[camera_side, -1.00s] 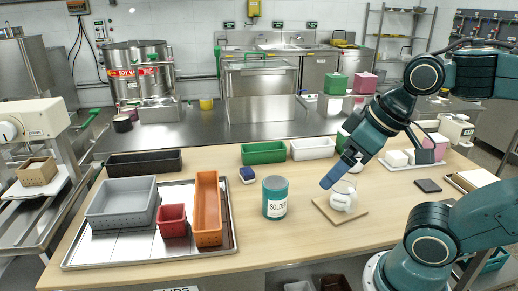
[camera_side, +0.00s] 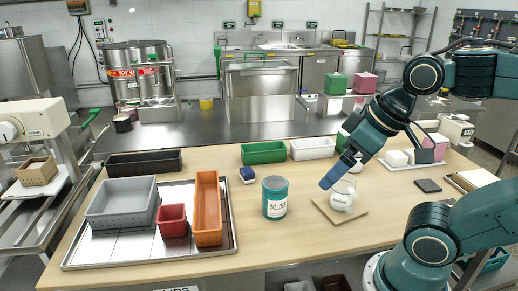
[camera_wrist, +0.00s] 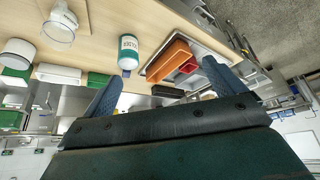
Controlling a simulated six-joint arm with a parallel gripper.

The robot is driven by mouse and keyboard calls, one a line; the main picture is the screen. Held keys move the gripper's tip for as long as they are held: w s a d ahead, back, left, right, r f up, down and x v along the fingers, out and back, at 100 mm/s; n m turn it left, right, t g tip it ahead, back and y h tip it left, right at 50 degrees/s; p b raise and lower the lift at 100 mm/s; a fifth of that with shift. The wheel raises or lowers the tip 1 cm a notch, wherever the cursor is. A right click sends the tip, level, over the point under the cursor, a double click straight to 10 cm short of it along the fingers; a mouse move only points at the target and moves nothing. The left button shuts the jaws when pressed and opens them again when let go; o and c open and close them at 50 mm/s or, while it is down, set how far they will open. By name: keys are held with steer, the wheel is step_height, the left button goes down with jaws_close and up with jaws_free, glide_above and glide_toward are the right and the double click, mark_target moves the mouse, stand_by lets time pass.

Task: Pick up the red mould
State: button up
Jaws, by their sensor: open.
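The red mould (camera_side: 172,220) is a small square open box on the metal tray (camera_side: 150,256) at the left of the table. It stands between the grey mould (camera_side: 121,201) and the long orange mould (camera_side: 207,208). In the wrist view the red mould (camera_wrist: 187,68) shows beside the orange mould (camera_wrist: 168,58), partly hidden by it. My gripper (camera_side: 328,182) is above the table on the right, well away from the red mould. In the wrist view its two blue fingers (camera_wrist: 160,83) are spread wide with nothing between them.
A teal solder can (camera_side: 275,197) stands between my gripper and the tray. A glass jar (camera_side: 343,195) on a wooden board (camera_side: 340,212) is just below my gripper. Black (camera_side: 144,163), green (camera_side: 264,153) and white bins (camera_side: 312,149) line the back. A blue block (camera_side: 247,175) lies mid-table.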

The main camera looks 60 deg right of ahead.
steer(key=w+a+n+g+y, duration=0.1)
steer(key=w+n, duration=0.1)
steer(key=w, duration=0.9)
steer(key=w+a+n, duration=0.2)
steer(key=w+n, duration=0.1)
steer(key=w, duration=0.7)
steer(key=w+a+f+n+g+y, duration=0.1)
steer(key=w+f+n, duration=0.3)
steer(key=w+f, duration=1.1)
steer(key=w+a+y, duration=0.1)
steer(key=w, duration=0.2)
steer(key=shift+w+a+f, duration=0.3)
steer(key=shift+x, duration=4.35)
steer(key=shift+s+a, duration=0.15)
steer(key=shift+s, duration=0.05)
